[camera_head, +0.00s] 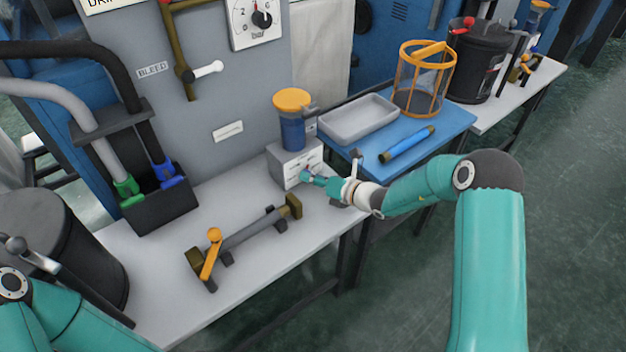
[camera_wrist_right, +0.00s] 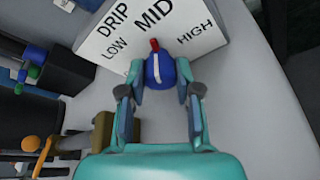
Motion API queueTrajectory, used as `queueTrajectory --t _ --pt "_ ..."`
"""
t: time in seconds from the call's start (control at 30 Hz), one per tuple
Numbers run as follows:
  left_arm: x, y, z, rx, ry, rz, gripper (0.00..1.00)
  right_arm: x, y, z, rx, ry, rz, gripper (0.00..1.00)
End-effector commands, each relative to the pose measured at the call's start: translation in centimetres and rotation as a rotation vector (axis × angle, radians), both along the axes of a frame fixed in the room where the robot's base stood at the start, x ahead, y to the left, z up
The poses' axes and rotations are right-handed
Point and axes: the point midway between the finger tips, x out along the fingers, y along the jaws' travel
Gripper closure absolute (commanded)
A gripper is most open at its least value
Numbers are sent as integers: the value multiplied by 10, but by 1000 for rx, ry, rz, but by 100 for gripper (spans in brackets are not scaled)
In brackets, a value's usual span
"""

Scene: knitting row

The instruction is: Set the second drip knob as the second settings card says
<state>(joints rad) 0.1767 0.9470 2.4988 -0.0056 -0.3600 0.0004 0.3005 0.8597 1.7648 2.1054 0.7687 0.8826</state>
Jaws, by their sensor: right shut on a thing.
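The drip knob (camera_wrist_right: 160,70) is blue with a white stripe and a red pointer tip. It sits on a pale box (camera_head: 290,172) whose sloped face reads DRIP, LOW, MID and HIGH in the right wrist view (camera_wrist_right: 120,50). The red tip points at about MID, slightly toward the LOW side. My right gripper (camera_head: 309,179) has its fingers on either side of the knob and is shut on it, as the right wrist view (camera_wrist_right: 159,82) shows. In the head view it hides the knob. My left gripper is out of view. I cannot make out a readable settings card.
An orange-topped blue cup (camera_head: 292,120) stands on the box. A bar with an orange lever (camera_head: 212,250) lies in front on the white bench (camera_head: 165,310). To the right, a blue table (camera_head: 445,125) holds a grey tray (camera_head: 357,120), blue tube (camera_head: 407,145) and orange basket (camera_head: 426,80).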

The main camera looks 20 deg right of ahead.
Motion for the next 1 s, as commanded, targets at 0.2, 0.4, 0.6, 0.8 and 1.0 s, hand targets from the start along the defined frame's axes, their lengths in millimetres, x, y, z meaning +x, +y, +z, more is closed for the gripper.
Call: queueTrajectory --t 0.2,0.4,0.6,0.8,1.0 --pt "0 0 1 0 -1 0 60 0 -2 -1 0 3 -4 49" --pt "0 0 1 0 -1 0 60 0 -1 -1 0 3 -1 43" --pt "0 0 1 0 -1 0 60 -2 -2 0 0 3 -1 43" --pt "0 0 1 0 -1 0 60 -19 -14 6 0 3 -4 43" --pt "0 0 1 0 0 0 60 -51 -34 18 0 3 -5 43"
